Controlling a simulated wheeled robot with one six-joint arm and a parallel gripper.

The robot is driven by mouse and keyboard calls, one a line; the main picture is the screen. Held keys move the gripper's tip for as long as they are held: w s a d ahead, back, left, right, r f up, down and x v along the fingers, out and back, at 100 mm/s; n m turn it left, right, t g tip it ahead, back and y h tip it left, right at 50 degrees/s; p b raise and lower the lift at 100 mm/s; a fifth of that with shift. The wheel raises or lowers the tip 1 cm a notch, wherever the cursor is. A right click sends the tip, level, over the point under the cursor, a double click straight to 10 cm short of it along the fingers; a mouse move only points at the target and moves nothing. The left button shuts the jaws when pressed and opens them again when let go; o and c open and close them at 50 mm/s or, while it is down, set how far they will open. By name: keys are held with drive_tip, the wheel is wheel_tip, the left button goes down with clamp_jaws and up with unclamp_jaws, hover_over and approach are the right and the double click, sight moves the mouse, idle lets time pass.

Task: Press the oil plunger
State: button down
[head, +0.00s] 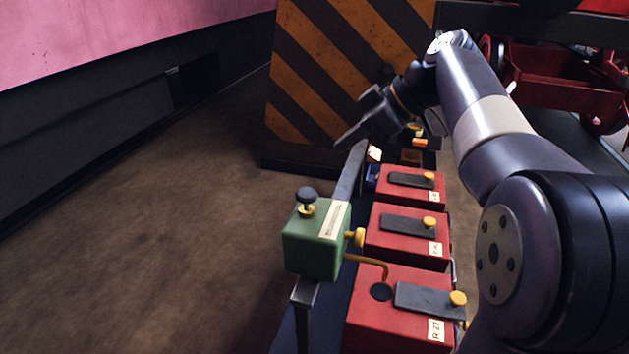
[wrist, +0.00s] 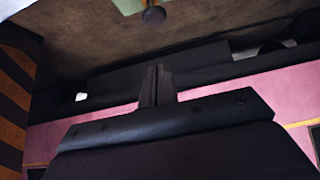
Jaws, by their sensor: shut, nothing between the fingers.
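The oil plunger (head: 306,194) is a dark round knob on a brass stem, standing up from the top of a green oil box (head: 317,249). In the wrist view the dark knob (wrist: 153,15) shows at the top edge, with a piece of the green box (wrist: 127,5) beside it. My gripper (head: 346,141) is shut and empty. It is beyond and above the green box, apart from the plunger, with its fingers pointing left. In the wrist view the closed fingers (wrist: 158,72) stand at the middle, also apart from the knob.
Red boxes (head: 407,239) with grey lids and yellow knobs line up right of the green box. The nearest red box (head: 377,322) shows a round hole beside its lid; a brass pipe (head: 372,261) reaches toward it. A striped panel (head: 335,80) stands behind. The left floor is clear.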

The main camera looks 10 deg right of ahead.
hover_over(316, 195)
drive_tip(key=f, duration=0.6)
drive_tip(key=shift+w+a+f+p, duration=0.1)
drive_tip(key=shift+a+p, duration=0.1)
drive_tip(key=shift+p, duration=0.2)
wheel_tip(316, 195, down, 2)
drive_tip(key=shift+d+f, duration=0.1)
drive_tip(key=shift+f, duration=0.85)
drive_tip(key=shift+f+b, duration=1.5)
drive_tip(key=shift+f, duration=0.1)
drive_tip(key=shift+d, duration=0.1)
drive_tip(key=v, duration=1.1)
drive_tip(key=shift+r+b, duration=0.3)
drive_tip(key=shift+r, duration=0.05)
